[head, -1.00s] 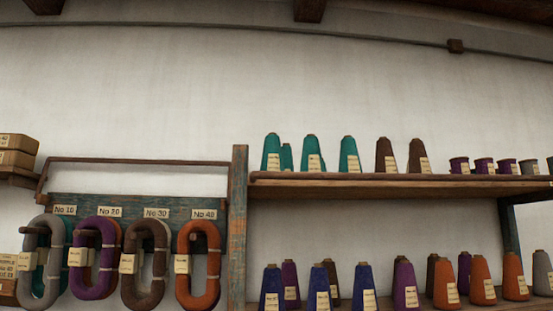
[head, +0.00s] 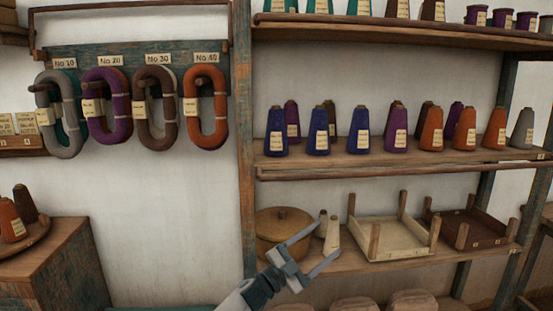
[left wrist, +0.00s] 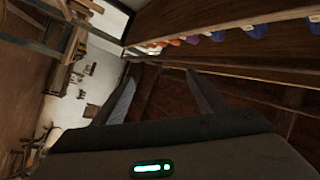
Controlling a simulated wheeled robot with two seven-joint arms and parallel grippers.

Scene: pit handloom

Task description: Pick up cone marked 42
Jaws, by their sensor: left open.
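Yarn cones with paper labels stand on the middle shelf (head: 400,160). From left they include blue cones (head: 276,141), purple cones (head: 396,121), orange cones (head: 431,121) and a grey cone (head: 522,121). The label numbers are too small to read, so I cannot tell which cone is marked 42. Two cream cones (head: 332,230) stand on the lower shelf. My left gripper (head: 322,243) is open and empty in front of the lower shelf, below the cone row; its fingers overlap the cream cones in the picture. In the left wrist view its open fingers (left wrist: 160,78) point along the shelves.
A lidded round pot (head: 275,235), a pale wooden tray with corner posts (head: 390,243) and a dark one (head: 470,228) share the lower shelf. A rail (head: 400,171) runs under the middle shelf front. Yarn hanks (head: 207,110) hang left. A chest (head: 60,260) with cones stands lower left.

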